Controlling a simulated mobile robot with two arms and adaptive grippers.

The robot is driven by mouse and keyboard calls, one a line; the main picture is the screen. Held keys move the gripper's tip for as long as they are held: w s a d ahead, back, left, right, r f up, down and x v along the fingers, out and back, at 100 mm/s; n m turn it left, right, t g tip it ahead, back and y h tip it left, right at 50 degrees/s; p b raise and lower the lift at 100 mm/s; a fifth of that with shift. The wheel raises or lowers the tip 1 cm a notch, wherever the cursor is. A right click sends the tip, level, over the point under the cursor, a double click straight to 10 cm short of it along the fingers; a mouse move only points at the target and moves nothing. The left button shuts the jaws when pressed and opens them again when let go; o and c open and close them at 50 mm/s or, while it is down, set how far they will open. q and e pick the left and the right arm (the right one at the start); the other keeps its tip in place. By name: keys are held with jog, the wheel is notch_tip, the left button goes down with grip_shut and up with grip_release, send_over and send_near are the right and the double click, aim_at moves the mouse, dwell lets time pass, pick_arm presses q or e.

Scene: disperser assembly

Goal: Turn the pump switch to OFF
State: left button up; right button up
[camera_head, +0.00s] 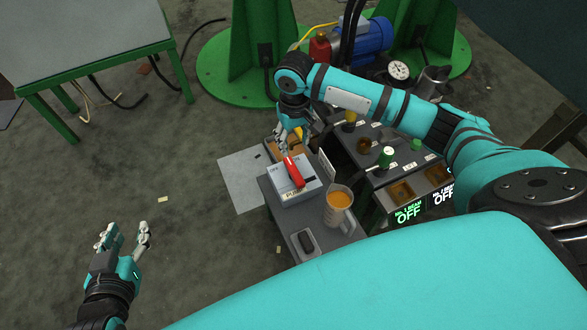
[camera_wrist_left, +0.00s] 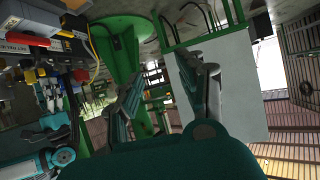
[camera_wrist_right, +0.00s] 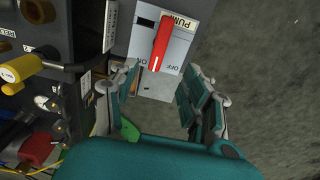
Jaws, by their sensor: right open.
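The pump switch is a light grey box (camera_head: 300,188) with a red handle (camera_head: 293,172), standing on a dark grey bench. In the right wrist view the red handle (camera_wrist_right: 161,43) lies lengthwise on the box, its far end near the edge with the ON and OFF labels. I cannot tell which label it points at. My right gripper (camera_head: 288,147) is open just beyond the handle's end; its fingers (camera_wrist_right: 160,85) are apart, with no visible grip on the handle. My left gripper (camera_head: 125,235) is open and empty over the floor at the left.
A jug of orange liquid (camera_head: 340,200) stands beside the switch box on the bench (camera_head: 279,210). A console (camera_head: 375,178) with knobs and bins is at the right. A green-legged table (camera_head: 85,40) is at the upper left. The floor on the left is mostly clear.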

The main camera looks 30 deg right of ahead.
aim_at(294, 170)
pick_arm(q)
jog(key=w+d+r+t+h+b, duration=0.25)
jog(key=r+t, duration=0.45)
jog(key=r, duration=0.4)
pick_arm(e)
notch_tip(294, 170, down, 8)
jog(key=shift+r, duration=0.25)
notch_tip(294, 170, down, 5)
jog(key=shift+f+b, duration=0.1)
jog(key=shift+b, duration=1.15)
jog(key=shift+f, duration=0.2)
pick_arm(q)
jog(key=s+r+t+h, duration=0.2)
jog(key=s+r+t, duration=0.2)
jog(key=r+t, duration=0.3)
notch_tip(294, 170, up, 3)
jog(key=shift+s+f+m, duration=0.2)
jog(key=shift+s+m, duration=0.05)
jog(key=shift+m, duration=0.05)
jog(key=shift+h, duration=0.25)
pick_arm(e)
grip_shut()
